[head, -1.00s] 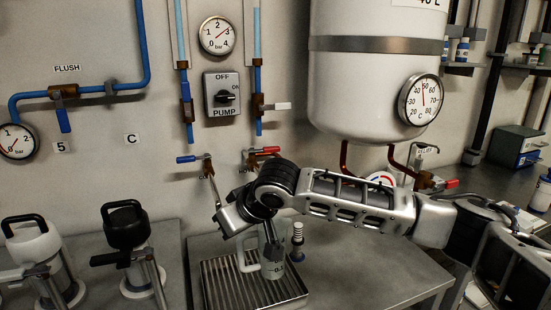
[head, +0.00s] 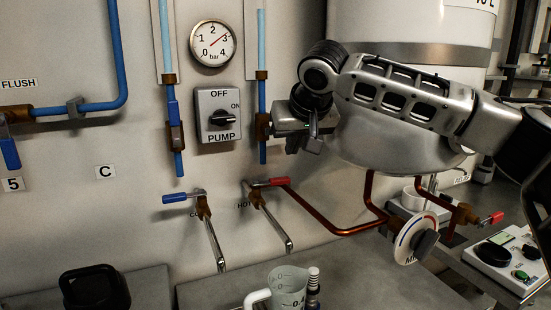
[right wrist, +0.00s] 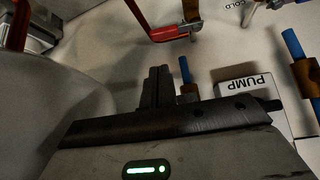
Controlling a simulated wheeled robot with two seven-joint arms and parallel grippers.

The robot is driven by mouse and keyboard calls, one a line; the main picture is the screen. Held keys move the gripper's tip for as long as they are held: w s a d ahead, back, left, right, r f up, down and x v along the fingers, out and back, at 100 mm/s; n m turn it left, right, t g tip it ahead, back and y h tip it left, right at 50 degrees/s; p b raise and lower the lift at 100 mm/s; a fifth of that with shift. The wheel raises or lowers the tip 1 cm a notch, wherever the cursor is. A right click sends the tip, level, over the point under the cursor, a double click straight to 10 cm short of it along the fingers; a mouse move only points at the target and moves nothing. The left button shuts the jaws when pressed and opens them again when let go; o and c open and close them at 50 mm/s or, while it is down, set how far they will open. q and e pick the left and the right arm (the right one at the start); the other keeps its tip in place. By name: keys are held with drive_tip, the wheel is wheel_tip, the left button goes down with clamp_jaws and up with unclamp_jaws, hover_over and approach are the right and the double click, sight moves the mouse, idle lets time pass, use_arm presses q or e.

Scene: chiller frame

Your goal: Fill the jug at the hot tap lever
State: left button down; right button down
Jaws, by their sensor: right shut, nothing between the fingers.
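The clear jug (head: 290,284), with a white handle and dark markings, stands upright at the bottom of the head view. Its rim appears just below the end of the hot tap spout (head: 275,227). I cannot tell whether it holds water, and its base is cut off. The red hot tap lever (head: 270,182) points right; it also shows in the right wrist view (right wrist: 168,34). My right gripper (head: 308,143) is shut and empty, in front of the wall above and right of the lever, apart from it. My left gripper is out of view.
The cold tap's blue lever (head: 181,197) is left of the hot one. The PUMP switch (head: 218,114) and a brown valve are left of my gripper. The white tank (head: 400,150) is behind my arm. Copper pipes (head: 330,228) and a mixer dial (head: 413,238) sit lower right.

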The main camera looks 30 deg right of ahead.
sight(285, 177)
drive_tip(key=x, duration=0.8)
drive_tip(key=shift+w+f, duration=0.15)
drive_tip(key=shift+f, duration=0.1)
drive_tip(key=shift+w+d+f, duration=0.1)
drive_tip(key=shift+w+f, duration=0.25)
drive_tip(key=shift+f, duration=0.05)
use_arm(q)
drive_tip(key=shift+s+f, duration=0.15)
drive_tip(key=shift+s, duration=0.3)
drive_tip(key=shift+p, duration=0.3)
